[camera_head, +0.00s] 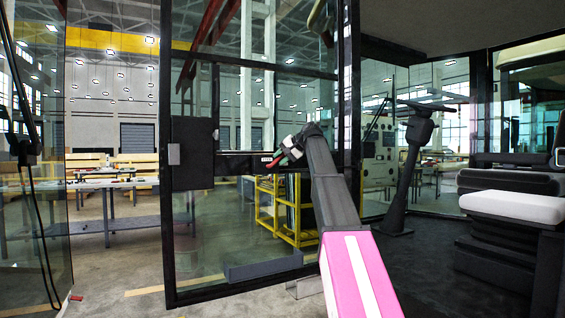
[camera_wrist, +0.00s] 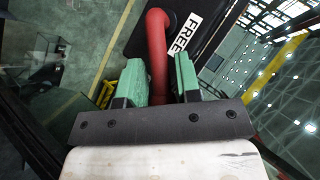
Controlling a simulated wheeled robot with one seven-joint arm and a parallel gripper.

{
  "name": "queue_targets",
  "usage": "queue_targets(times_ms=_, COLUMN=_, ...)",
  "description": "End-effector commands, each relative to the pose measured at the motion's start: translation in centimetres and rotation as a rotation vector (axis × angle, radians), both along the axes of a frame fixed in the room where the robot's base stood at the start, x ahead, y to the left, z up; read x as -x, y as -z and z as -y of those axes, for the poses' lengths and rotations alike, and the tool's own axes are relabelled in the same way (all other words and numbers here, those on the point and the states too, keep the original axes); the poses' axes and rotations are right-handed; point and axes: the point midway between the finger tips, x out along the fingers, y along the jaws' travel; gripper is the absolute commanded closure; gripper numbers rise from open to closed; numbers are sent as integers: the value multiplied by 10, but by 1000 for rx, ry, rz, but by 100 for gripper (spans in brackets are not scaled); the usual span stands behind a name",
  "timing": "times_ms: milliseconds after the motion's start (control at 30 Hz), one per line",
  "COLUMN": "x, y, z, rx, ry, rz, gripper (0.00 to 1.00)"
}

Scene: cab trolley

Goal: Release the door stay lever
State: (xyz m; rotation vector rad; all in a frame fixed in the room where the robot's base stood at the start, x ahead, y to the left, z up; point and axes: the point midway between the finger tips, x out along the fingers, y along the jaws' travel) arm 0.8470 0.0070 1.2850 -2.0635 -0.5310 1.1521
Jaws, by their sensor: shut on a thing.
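The red door stay lever (camera_wrist: 157,30) is a bent round rod rising from a black plate (camera_wrist: 128,42) with a white "FREE" label (camera_wrist: 181,35). My gripper (camera_wrist: 160,78) has its green finger pads on either side of the rod and is shut on it. In the head view my gripper (camera_head: 287,153) is at the middle rail of the glass cab door (camera_head: 168,235). The lever is mostly hidden there by my gripper, and the small label (camera_head: 267,159) shows just left of it.
A black box (camera_head: 192,160) is on the door's left side. Inside the cab at right are a steering column (camera_head: 408,175) and a seat (camera_head: 512,207). Yellow racks (camera_head: 268,205) and workbenches (camera_head: 105,190) stand beyond the glass. Open floor shows at lower left.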

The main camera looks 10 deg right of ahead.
Motion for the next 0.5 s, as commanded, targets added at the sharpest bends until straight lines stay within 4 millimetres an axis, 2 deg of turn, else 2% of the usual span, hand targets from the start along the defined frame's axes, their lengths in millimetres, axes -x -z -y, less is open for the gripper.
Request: queue_targets(times_ms=500, x=11, y=-17, z=-24, rx=465, ry=-3, rz=153, gripper=100)
